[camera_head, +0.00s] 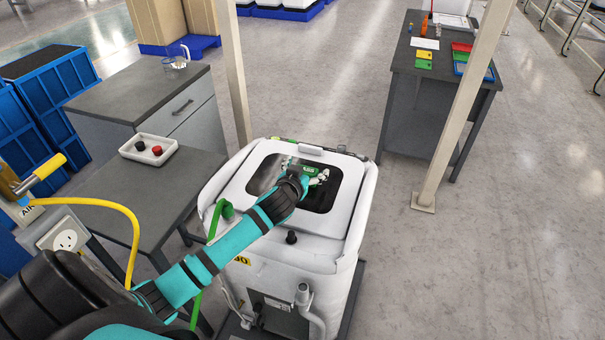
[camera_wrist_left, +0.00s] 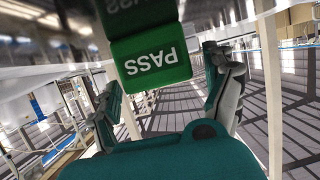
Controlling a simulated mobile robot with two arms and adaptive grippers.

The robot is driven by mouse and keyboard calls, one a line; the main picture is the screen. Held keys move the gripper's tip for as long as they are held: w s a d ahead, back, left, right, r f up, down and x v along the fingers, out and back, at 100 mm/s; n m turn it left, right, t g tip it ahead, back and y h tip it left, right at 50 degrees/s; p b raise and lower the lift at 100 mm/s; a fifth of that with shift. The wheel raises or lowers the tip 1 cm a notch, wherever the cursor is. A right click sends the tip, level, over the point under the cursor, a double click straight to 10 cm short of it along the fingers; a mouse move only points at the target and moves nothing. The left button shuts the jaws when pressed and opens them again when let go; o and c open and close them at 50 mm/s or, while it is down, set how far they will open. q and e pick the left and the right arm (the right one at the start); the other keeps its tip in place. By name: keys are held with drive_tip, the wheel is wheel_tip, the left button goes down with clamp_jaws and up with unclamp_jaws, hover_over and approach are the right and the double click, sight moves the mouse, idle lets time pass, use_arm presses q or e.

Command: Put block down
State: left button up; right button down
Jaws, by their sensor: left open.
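The block is green with the word PASS on it. In the head view the block (camera_head: 311,171) is at the dark glossy window of the white machine (camera_head: 345,215), partly hidden by my left gripper (camera_head: 316,178). In the left wrist view the block (camera_wrist_left: 152,62) shows upside down between the spread fingers of my left gripper (camera_wrist_left: 165,80). Its edge meets the glossy surface, which mirrors its lettering. The left gripper is open, with a gap at least on the right finger's side; contact on the left side is unclear. My right gripper is not in view.
A cabinet (camera_head: 140,95) bears a glass jug (camera_head: 176,57). A post (camera_head: 461,105) and a dark workbench (camera_head: 425,115) stand to the right. Open floor (camera_head: 520,250) lies at right.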

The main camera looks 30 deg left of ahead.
use_arm(q)
drive_tip(key=shift+s+d+r, duration=0.1)
drive_tip(key=shift+s+r, duration=0.05)
drive_tip(key=shift+s, duration=0.2)
drive_tip(key=b+v, duration=0.1)
drive_tip(key=v, duration=1)
drive_tip(key=shift+s+r+b, duration=0.1)
drive_tip(key=shift+r+b, duration=0.05)
drive_tip(key=shift+b, duration=0.25)
